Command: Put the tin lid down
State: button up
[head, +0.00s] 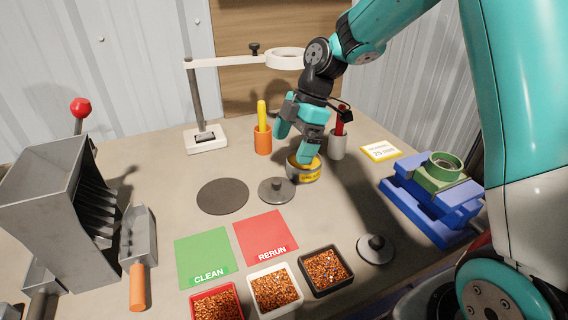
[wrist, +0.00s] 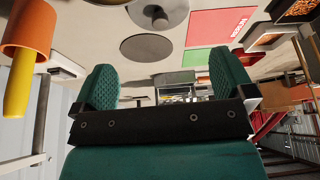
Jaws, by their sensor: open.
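A grey round lid with a knob (head: 277,190) lies flat, knob up, on the table between the dark round mat and the tin. It also shows at the top of the wrist view (wrist: 172,10). A second knobbed grey lid (head: 368,256) lies near the front right; I cannot tell from looks which is the tin lid. The yellow-labelled tin (head: 304,175) stands just behind and right of the first lid, its top partly hidden by a finger. My gripper (head: 295,140) is above and beside the tin, fingers apart. The wrist view shows nothing between the fingers (wrist: 165,88).
A dark round mat (head: 222,196), green CLEAN (head: 204,256) and red RERUN (head: 265,236) mats lie in front. Several trays of copper bits (head: 275,288) line the front. An orange cup (head: 262,143), a pale cup (head: 338,148) and a magnifier stand (head: 205,140) are behind; a blue fixture (head: 430,208) is right.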

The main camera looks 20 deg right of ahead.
jog(key=s+a+r+m, duration=0.3)
jog(key=s+r, duration=0.1)
jog(key=s, duration=0.2)
jog(key=s+a+r+m, duration=0.3)
jog(key=s+a+r, duration=0.1)
jog(key=s, duration=0.3)
jog(key=s+a+m, duration=0.1)
jog(key=s+m, duration=0.5)
jog(key=s, duration=0.6)
jog(key=shift+s+a, duration=0.2)
jog(key=shift+a, duration=0.1)
